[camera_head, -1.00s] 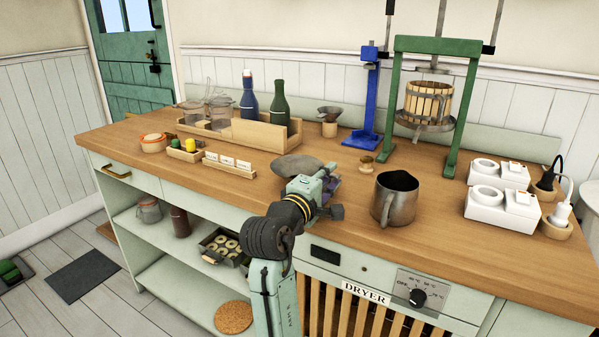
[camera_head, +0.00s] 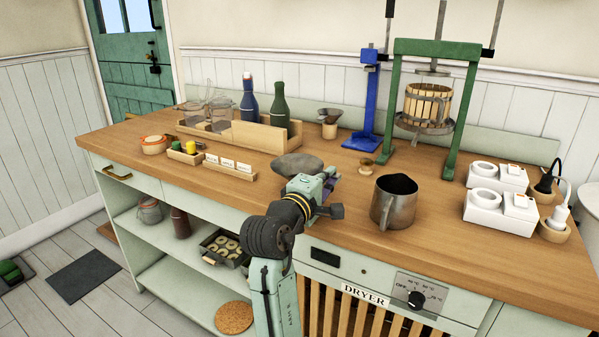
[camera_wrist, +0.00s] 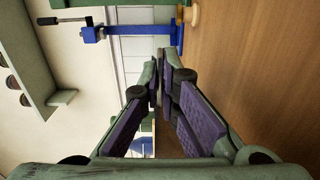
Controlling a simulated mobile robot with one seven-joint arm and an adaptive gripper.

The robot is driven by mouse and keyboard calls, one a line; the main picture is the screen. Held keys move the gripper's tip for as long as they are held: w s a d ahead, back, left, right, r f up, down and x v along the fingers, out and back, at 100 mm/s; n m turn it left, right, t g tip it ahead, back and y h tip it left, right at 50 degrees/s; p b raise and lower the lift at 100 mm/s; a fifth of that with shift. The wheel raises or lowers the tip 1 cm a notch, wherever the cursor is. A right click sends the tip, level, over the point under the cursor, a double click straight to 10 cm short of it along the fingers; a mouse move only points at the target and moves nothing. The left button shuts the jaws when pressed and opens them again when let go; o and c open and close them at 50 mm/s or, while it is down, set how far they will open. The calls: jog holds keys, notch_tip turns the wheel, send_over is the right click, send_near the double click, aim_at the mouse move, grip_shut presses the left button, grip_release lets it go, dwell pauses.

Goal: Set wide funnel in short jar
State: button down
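My gripper (camera_head: 328,183) is above the front middle of the counter. In the wrist view its two fingers (camera_wrist: 161,78) come close together at the tips, with nothing visible held between them. A grey rounded piece (camera_head: 297,163), possibly the wide funnel, shows just behind and left of my gripper, partly hidden by it; I cannot tell whether it touches. A smaller dark funnel (camera_head: 329,114) sits in a wooden stand at the back. Two clear glass jars (camera_head: 221,112) (camera_head: 194,112) stand at the wooden rack on the left; I cannot tell which jar is the short one.
A metal jug (camera_head: 394,203) stands right of my gripper, a small wooden knob piece (camera_head: 366,166) behind it. A blue stand (camera_head: 368,100) and green press (camera_head: 390,110) are at the back. A wooden label block (camera_head: 230,167) lies left.

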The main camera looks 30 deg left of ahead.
jog(key=shift+r+p, duration=1.7)
jog(key=shift+r, duration=0.2)
